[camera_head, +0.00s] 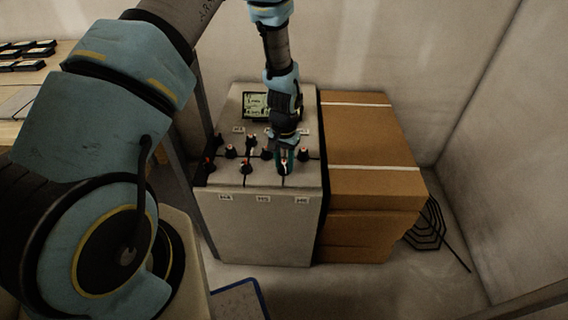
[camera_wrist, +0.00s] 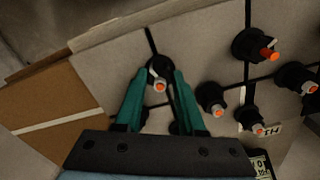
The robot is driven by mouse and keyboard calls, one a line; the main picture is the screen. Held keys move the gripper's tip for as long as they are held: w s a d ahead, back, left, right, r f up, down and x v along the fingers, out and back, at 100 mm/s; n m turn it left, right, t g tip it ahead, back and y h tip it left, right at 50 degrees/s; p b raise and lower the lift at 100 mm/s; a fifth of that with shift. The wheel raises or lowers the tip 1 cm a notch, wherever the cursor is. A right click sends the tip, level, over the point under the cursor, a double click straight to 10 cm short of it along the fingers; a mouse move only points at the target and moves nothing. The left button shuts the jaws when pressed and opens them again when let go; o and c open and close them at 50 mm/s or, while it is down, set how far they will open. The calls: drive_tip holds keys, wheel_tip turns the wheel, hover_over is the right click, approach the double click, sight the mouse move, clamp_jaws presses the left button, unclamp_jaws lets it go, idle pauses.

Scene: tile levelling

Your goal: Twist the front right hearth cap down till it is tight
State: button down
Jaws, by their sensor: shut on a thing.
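The front right hearth cap (camera_wrist: 158,69), a black cap with a pale stem and orange tip, sits where dark joint lines meet near the tiled top's front edge. My gripper (camera_wrist: 160,72) has its two teal fingers on either side of this cap, shut on it. In the head view my gripper (camera_head: 284,163) reaches down from behind onto the front right of the tiled top (camera_head: 230,177), and its fingers partly hide the cap. Whether the cap's underside touches the tiles cannot be told.
Other caps stand close by, including the front middle cap (camera_wrist: 254,45) and one behind (camera_wrist: 211,96). A small display (camera_head: 257,106) is at the back of the top. Brown boxes (camera_head: 370,140) stand against the right side. A blue-edged tray (camera_head: 240,300) lies on the floor.

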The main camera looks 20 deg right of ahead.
drive_tip(key=m, duration=0.3)
drive_tip(key=shift+m, duration=0.4)
drive_tip(key=m, duration=0.8)
drive_tip(key=shift+m+p, duration=0.35)
drive_tip(key=shift+m, duration=1.35)
drive_tip(key=c, duration=0.5)
unclamp_jaws()
drive_tip(key=shift+r, duration=0.1)
